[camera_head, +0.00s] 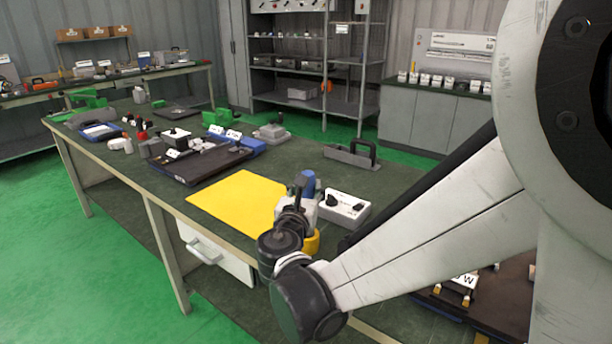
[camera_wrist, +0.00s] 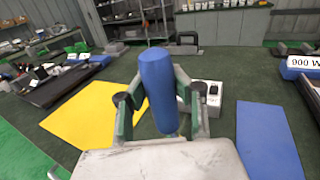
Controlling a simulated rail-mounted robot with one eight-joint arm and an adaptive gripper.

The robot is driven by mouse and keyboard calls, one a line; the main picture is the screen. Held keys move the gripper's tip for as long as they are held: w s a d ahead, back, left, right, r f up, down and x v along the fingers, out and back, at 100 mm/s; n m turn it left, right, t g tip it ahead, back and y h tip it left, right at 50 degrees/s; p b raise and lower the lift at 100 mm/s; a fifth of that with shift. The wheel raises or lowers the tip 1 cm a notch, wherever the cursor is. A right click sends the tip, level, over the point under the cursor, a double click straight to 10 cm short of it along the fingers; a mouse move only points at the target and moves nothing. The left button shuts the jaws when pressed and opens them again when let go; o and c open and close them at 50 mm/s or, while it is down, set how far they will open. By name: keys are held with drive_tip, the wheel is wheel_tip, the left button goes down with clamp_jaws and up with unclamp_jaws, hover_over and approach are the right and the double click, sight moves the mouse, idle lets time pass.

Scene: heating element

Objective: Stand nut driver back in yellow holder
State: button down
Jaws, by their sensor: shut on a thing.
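The nut driver has a thick blue handle, seen in the head view (camera_head: 308,184) and in the wrist view (camera_wrist: 157,80). My gripper (camera_head: 298,208) is shut on it, with one finger on each side of the handle in the wrist view. The handle stands roughly upright above the fingers, and its lower shaft is hidden. A yellow holder (camera_head: 312,242) shows in part just below and behind my gripper in the head view. I cannot tell whether the shaft is in the holder.
A yellow mat (camera_head: 240,203) lies left of my gripper, and a white knob box (camera_head: 345,207) stands close on the right. A blue mat (camera_wrist: 266,140) lies at right in the wrist view. Behind are a dark handled carrier (camera_head: 350,156) and a black tray (camera_head: 200,165).

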drive_tip(key=shift+f+b, duration=2.75)
drive_tip(key=shift+f, duration=0.3)
drive_tip(key=c, duration=1.5)
unclamp_jaws()
drive_tip(key=shift+o, duration=0.2)
drive_tip(key=shift+s, duration=0.1)
drive_tip(key=v, duration=0.7)
drive_tip(key=shift+s, duration=0.35)
drive_tip(key=shift+a+r, duration=0.1)
